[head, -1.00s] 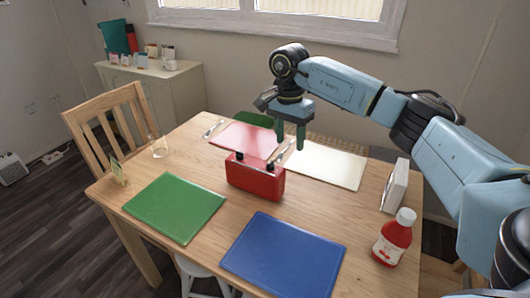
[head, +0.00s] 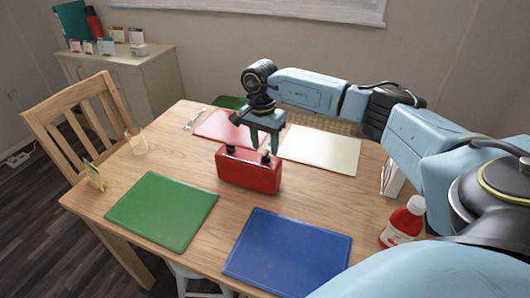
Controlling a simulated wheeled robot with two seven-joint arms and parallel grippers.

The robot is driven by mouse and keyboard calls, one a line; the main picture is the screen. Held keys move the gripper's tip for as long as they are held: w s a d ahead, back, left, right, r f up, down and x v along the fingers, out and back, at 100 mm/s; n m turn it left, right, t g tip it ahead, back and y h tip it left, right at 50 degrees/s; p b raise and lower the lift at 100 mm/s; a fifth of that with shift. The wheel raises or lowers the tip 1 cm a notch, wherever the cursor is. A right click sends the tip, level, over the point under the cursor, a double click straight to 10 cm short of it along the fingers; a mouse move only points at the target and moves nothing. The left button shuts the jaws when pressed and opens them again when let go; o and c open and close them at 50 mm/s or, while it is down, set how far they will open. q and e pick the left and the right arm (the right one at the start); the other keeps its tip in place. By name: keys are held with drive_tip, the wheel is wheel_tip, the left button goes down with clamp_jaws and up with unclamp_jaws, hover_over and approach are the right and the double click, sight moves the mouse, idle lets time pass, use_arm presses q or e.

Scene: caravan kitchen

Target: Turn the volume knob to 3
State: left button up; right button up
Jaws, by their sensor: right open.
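A red radio (head: 248,174) stands upright on the wooden table. Two dark knobs sit on its top, a left knob (head: 230,148) and a right knob (head: 266,157). Their markings are too small to read, and I cannot tell which is the volume knob. My right gripper (head: 263,149) points down at the right knob, its green fingers apart and close to or around it; contact cannot be made out. My left gripper is not in view.
A green mat (head: 163,211), a blue mat (head: 287,246), a red mat (head: 222,128) and a cream mat (head: 321,150) surround the radio. A red bottle (head: 404,222) stands at the right, a glass (head: 137,142) at the left. A wooden chair (head: 75,125) is beyond the left edge.

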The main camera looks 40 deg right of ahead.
sight(265, 154)
drive_tip(key=shift+s+f, duration=0.1)
drive_tip(key=shift+f, duration=1.5)
drive_tip(key=c, duration=1)
